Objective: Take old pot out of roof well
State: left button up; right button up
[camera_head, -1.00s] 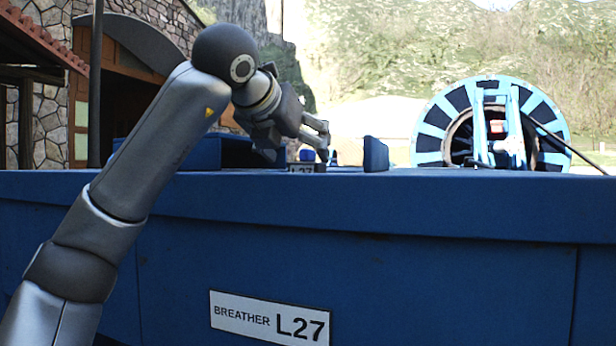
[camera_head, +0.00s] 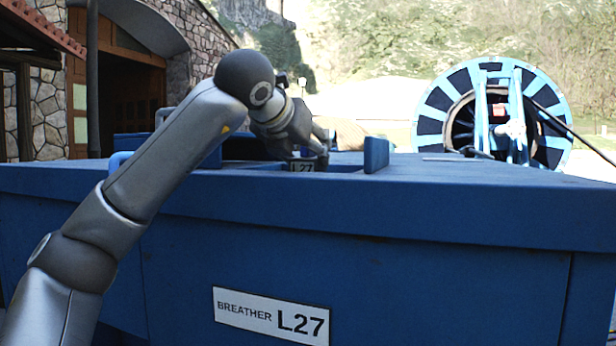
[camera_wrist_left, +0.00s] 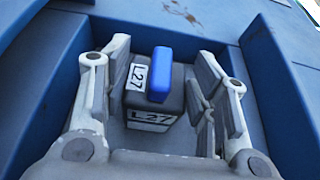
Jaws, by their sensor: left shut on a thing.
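The old pot (camera_wrist_left: 152,97) is a dark grey block with white L27 labels and a blue piece on top. In the left wrist view it sits between the fingers of my left gripper (camera_wrist_left: 160,100), inside the blue-walled roof well (camera_wrist_left: 150,36). My left gripper is shut on it, one finger on each side. The pot's lower part is hidden. My right gripper is not in view.
A blue upright plate (camera_head: 376,154) stands just right of the gripper. The blue cabinet (camera_head: 400,215) carries a BREATHER L27 sign (camera_head: 271,316). A blue and black cable reel (camera_head: 455,115) stands behind at the right. The roof right of the plate is mostly clear.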

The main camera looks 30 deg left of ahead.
pick_arm(q)
jog(key=c, duration=0.6)
